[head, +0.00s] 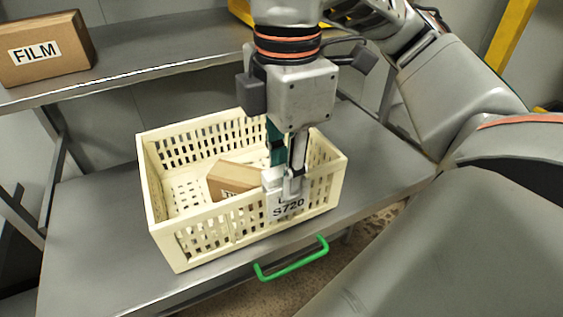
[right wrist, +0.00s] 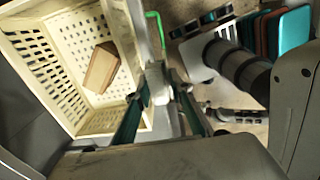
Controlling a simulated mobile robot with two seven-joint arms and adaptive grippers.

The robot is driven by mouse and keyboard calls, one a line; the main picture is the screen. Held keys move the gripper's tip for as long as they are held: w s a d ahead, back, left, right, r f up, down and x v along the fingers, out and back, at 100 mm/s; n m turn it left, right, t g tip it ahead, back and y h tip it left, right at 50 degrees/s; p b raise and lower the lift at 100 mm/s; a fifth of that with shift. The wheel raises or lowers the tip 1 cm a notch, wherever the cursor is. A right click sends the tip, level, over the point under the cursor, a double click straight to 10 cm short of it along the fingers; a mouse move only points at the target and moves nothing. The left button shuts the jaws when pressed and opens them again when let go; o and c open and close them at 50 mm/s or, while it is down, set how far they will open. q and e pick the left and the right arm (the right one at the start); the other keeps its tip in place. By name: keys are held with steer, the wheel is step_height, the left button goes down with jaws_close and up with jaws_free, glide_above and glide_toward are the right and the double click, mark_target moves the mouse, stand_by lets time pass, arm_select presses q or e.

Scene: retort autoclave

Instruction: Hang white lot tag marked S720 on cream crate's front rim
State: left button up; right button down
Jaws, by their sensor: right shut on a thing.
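The cream crate (head: 215,213) stands on the grey shelf, its long front wall facing me. My right gripper (head: 285,186) points down over the right part of the crate's front rim. It is shut on the white lot tag (head: 287,207), marked S720, which hangs upright against the outside of the front wall. The fingers hide the tag's top, so I cannot tell whether it sits over the rim. In the right wrist view the gripper (right wrist: 160,95) holds the pale tag (right wrist: 157,82) beside the crate (right wrist: 120,30). My left gripper is not in view.
A brown box (head: 232,178) lies inside the crate. A carton marked FILM (head: 45,50) sits on the upper shelf (head: 160,62) at the back left. A green handle (head: 291,259) sticks out at the shelf's front edge. The grey shelf (head: 90,230) is clear left of the crate.

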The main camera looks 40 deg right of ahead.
steer(key=shift+w+d+f, duration=0.3)
steer(key=shift+w+f, duration=0.25)
steer(key=shift+w, duration=0.3)
steer(key=shift+w+d+f, duration=0.25)
steer(key=shift+w+f, duration=0.35)
steer(key=shift+w, duration=0.4)
steer(key=shift+w+d+f, duration=0.2)
steer(key=shift+w+f, duration=0.35)
steer(key=shift+w, duration=0.45)
steer(key=shift+w+d+f, duration=0.25)
steer(key=shift+w+f, duration=0.35)
steer(key=shift+w, duration=0.4)
steer(key=shift+f+b, duration=0.45)
steer(key=shift+b, duration=0.4)
steer(key=shift+f+b, duration=1.25)
steer(key=shift+f, duration=0.4)
steer(key=c, duration=1.7)
jaws_free()
steer(key=shift+r, duration=0.15)
